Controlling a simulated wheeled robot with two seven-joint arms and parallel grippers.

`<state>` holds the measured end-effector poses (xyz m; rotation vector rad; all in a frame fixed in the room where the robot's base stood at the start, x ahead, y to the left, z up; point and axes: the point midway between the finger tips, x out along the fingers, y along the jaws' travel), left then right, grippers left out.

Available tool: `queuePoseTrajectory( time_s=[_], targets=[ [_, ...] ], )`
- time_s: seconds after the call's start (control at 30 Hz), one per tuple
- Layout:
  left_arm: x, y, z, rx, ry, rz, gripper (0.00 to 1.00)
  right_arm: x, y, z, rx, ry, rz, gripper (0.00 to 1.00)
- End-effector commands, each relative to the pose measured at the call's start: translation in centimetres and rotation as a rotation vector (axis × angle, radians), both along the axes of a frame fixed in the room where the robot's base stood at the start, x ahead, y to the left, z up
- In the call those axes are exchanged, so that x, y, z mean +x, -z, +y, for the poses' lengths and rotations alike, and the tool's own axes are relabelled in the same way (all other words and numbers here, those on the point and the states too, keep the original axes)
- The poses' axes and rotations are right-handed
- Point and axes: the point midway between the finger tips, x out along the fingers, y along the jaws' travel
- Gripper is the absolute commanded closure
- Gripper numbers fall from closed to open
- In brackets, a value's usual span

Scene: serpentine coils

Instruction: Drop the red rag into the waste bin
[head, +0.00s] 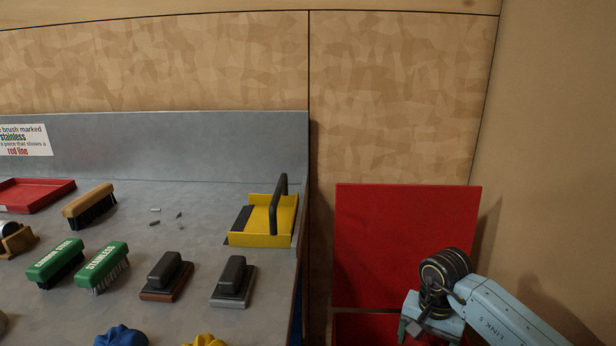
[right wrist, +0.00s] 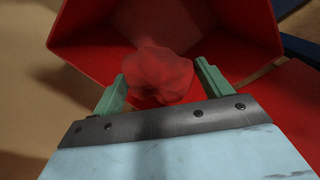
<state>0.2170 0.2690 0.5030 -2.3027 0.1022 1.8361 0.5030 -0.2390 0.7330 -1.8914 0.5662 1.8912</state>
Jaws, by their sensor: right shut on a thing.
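The red rag (right wrist: 158,72) is a crumpled bundle between the fingers of my right gripper (right wrist: 161,76), which is shut on it. The red waste bin (right wrist: 80,62) opens around and beyond the rag in the right wrist view. In the head view the bin's raised red lid (head: 390,240) stands right of the bench, and part of the bin (head: 348,325) shows below it. My right gripper (head: 412,322) is in front of the lid, over the bin. The rag is hidden in the head view. My left gripper is not in view.
The grey bench (head: 200,220) is on the left, holding green brushes (head: 103,265), a yellow dustpan-like tray (head: 265,225), dark-handled blocks (head: 233,280), a red tray (head: 35,194), and blue (head: 122,336) and yellow (head: 204,340) crumpled cloths. A wall is close on the right.

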Motion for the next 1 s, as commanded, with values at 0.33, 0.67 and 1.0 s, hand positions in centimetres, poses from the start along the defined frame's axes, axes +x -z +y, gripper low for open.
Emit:
queuePoseTrajectory(
  time_s=[0.33,0.67,1.0],
  targets=[
    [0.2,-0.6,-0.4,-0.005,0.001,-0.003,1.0,0.0,0.3,0.0,0.0,0.0,0.0,0.44],
    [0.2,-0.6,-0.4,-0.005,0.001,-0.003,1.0,0.0,0.3,0.0,0.0,0.0,0.0,0.0],
    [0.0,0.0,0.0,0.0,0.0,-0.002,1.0,0.1,-1.4,0.0,0.0,-0.001,-0.004,0.0]
  ],
)
